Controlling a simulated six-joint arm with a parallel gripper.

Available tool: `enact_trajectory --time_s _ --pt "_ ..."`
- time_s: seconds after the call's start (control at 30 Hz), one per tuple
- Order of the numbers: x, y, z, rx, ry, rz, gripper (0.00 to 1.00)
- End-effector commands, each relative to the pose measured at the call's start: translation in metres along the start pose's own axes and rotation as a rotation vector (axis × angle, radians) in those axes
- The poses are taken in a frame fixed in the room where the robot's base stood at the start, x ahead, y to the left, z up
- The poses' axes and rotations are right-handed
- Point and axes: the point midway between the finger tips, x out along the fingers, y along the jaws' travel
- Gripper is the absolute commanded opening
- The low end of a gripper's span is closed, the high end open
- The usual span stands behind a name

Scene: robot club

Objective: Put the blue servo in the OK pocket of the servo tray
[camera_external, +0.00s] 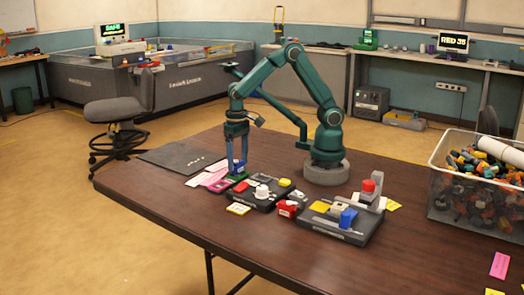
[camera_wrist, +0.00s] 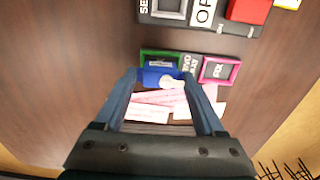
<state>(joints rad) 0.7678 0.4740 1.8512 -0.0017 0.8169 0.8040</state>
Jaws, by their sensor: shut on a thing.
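The blue servo (camera_wrist: 152,77) with a round white horn is between the fingertips of my gripper (camera_wrist: 165,78) in the wrist view. My gripper is shut on it. The servo overlaps the near part of the green-framed pocket (camera_wrist: 147,55) of the servo tray (camera_wrist: 190,64); I cannot tell whether it touches the tray floor. The pink pocket, marked FIX (camera_wrist: 219,70), is to the right. No OK label is readable on the green pocket. In the external view my gripper (camera_external: 237,172) points down over the tray's green end; the servo is hard to make out there.
Pink and white paper slips (camera_wrist: 150,104) lie beside the tray. A dark board (camera_external: 262,197) with white and yellow parts stands close to its right. A red part (camera_external: 287,209), another dark fixture (camera_external: 340,222) and a crate of parts (camera_external: 470,215) are further right.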

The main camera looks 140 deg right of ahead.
Motion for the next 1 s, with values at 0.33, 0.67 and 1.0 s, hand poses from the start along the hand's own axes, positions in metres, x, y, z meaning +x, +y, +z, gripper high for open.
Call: enact_trajectory --time_s 0.33,0.67,1.0 --pt "0.0004 0.0 0.0 0.0 0.0 0.0 0.16" --pt "0.0075 0.0001 0.0001 0.0 0.0 0.001 0.16" --pt "0.0078 0.0 0.0 0.0 0.0 0.0 0.16"
